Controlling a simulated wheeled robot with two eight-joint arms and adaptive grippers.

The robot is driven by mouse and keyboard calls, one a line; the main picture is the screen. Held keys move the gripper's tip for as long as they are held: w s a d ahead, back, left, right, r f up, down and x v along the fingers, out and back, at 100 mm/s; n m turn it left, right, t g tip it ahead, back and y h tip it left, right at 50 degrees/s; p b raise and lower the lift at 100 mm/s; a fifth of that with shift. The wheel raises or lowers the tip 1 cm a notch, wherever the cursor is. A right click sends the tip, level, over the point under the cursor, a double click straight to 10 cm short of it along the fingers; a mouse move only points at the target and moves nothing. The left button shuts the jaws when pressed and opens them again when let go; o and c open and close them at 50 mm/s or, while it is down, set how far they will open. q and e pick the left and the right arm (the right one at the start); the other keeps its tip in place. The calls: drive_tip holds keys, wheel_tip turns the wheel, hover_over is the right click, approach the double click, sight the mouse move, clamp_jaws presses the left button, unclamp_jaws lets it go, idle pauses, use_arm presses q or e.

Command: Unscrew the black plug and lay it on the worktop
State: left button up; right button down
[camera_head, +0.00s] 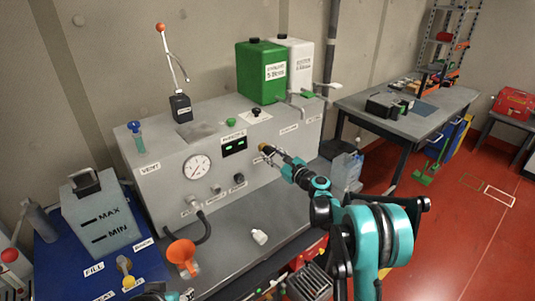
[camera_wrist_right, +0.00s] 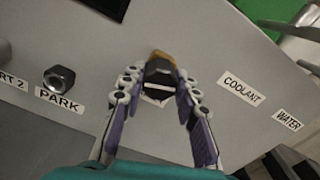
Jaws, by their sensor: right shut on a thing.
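A black plug (camera_wrist_right: 158,70) with an orange-yellow ring at its far end sits between the fingertips of my right gripper (camera_wrist_right: 160,85) in the right wrist view. The fingers are shut on it, against the front panel of the grey machine (camera_head: 225,150). In the head view my right gripper (camera_head: 270,153) reaches the panel right of the green display, and the fingers mostly cover the plug. Whether its thread is still in the panel I cannot tell. The grey worktop (camera_head: 285,215) lies below. Only a teal bit of my left arm shows at the bottom edge.
A dark fitting (camera_wrist_right: 60,77) is on the panel above the PARK label. An orange funnel (camera_head: 182,252) and a small white piece (camera_head: 259,237) are on the worktop. A green canister (camera_head: 262,72) stands on the machine. The worktop right of the white piece looks clear.

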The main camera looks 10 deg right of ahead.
drive_tip(key=shift+n, duration=1.1)
drive_tip(key=n+b, duration=0.1)
drive_tip(key=n, duration=0.3)
drive_tip(key=shift+n, duration=0.9)
drive_tip(key=n+b, duration=0.1)
drive_tip(key=n, duration=0.3)
drive_tip(key=shift+n, duration=0.9)
